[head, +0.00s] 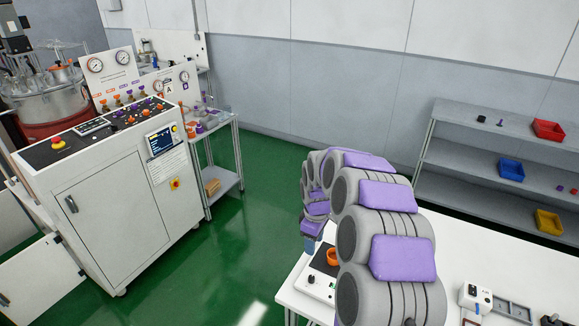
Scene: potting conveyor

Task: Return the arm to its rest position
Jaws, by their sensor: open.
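My arm (385,225), grey with purple pads, rises from the bottom of the head view, bends over and comes down on its far left side. My gripper (311,243) is at the lower end of that far part, small and partly hidden by the nearer arm links. It is open, and I see nothing held in it. It appears just above and left of a white control box (318,284) with an orange button. I cannot tell the exact gap to the box or table.
A white table (455,245) carries the control box and small devices (475,297) at right. A grey shelf (480,150) with red (548,130), blue (511,169) and yellow (548,222) bins stands behind. A white control cabinet (115,205) stands at left. Green floor (235,235) lies clear between.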

